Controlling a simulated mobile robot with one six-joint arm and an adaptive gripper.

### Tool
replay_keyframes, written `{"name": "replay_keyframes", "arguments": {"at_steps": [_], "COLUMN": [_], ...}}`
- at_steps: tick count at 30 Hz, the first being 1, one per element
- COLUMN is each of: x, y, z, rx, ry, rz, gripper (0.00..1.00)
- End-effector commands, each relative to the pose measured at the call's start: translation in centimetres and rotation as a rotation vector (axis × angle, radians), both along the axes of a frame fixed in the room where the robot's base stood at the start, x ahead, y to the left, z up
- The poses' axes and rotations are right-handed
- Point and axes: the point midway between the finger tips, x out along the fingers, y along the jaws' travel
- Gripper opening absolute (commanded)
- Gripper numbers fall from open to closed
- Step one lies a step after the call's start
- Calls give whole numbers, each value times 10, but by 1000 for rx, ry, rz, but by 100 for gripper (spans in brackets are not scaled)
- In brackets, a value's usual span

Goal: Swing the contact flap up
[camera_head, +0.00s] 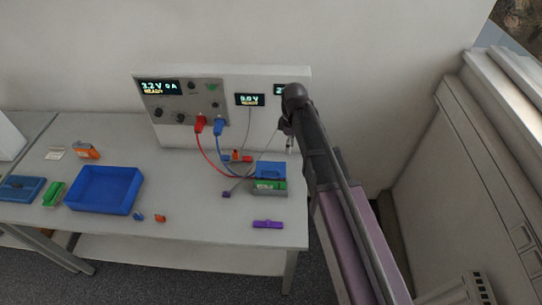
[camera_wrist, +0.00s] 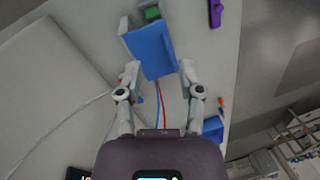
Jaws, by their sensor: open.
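The contact flap (camera_head: 271,170) is a blue panel at the back of a small grey battery holder (camera_head: 268,193) in the head view. A green battery (camera_head: 265,185) lies in the holder in front of the flap. The flap's broad blue face (camera_wrist: 153,50) fills the upper middle of the wrist view, with a bit of green (camera_wrist: 152,14) beyond it. I cannot tell the flap's exact angle. My gripper (camera_wrist: 160,69) is open and empty, its fingertips to either side of the flap's near end in that view. Whether they touch it is unclear. In the head view my arm partly hides the gripper.
Red (camera_head: 201,125) and blue (camera_head: 219,128) leads run from the cycler panel (camera_head: 183,103) to the holder area. A purple piece (camera_head: 268,224) lies in front of the holder. A blue tray (camera_head: 105,190) stands at left. The table between tray and holder is mostly clear.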

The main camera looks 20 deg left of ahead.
Motion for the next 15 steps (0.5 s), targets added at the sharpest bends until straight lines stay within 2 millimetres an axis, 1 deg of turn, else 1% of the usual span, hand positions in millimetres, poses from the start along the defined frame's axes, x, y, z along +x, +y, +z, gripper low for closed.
{"name": "replay_keyframes", "arguments": {"at_steps": [1,3,6,9,15], "x": [3,2,0,-2,-4], "y": [17,33,51,61,66], "z": [17,25,34,38,39], "rx": [5,11,20,25,28], "ry": [8,16,26,33,37], "rz": [58,127,204,251,278], "gripper": [48,48,48,48,48]}}
